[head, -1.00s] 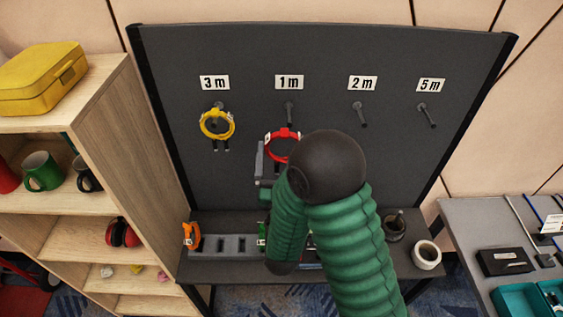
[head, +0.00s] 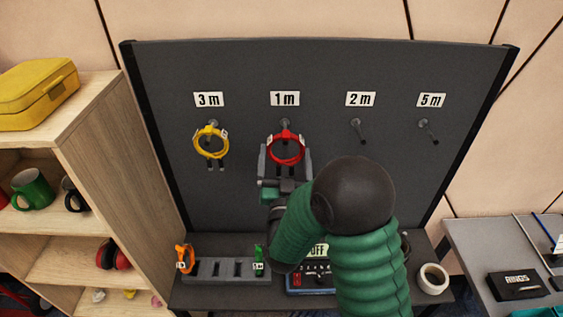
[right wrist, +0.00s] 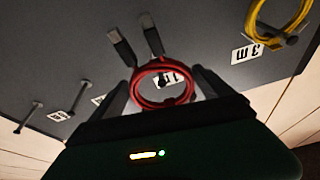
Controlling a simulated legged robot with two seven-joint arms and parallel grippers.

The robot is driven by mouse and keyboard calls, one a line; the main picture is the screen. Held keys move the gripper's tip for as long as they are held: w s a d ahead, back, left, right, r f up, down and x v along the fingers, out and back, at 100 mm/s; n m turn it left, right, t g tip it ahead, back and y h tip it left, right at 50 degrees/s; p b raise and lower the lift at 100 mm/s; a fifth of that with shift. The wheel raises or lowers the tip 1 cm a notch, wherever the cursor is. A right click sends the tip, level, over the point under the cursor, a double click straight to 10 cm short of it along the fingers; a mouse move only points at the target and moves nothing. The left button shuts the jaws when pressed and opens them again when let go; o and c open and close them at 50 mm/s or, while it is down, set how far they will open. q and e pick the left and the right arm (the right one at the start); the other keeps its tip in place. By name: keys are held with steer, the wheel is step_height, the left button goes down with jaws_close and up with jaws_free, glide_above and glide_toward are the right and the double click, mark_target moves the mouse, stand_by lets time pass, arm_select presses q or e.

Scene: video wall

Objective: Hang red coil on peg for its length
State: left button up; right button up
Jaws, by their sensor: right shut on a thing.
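The red coil (head: 300,149) is a ring of cable with a small white tag, held just below the 1 m label (head: 285,99). The 1 m peg (head: 285,123) shows at the coil's top edge. My right gripper (head: 285,152) is shut on the coil, one finger on each side. In the right wrist view the coil (right wrist: 139,88) sits between the fingers, its two plugs hanging out, with the label partly seen through the ring. A dark bit shows inside the ring; I cannot tell if the peg passes through. My left gripper is out of view.
A yellow coil (head: 197,147) hangs under the 3 m label. The 2 m peg (head: 357,131) and 5 m peg (head: 429,133) are bare.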

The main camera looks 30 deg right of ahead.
arm_select(q)
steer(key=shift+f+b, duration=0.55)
steer(key=shift+b, duration=0.1)
arm_select(e)
steer(key=w+d+f, duration=0.1)
steer(key=w+d, duration=0.1)
steer(key=w, duration=0.3)
steer(key=shift+d+f, duration=0.4)
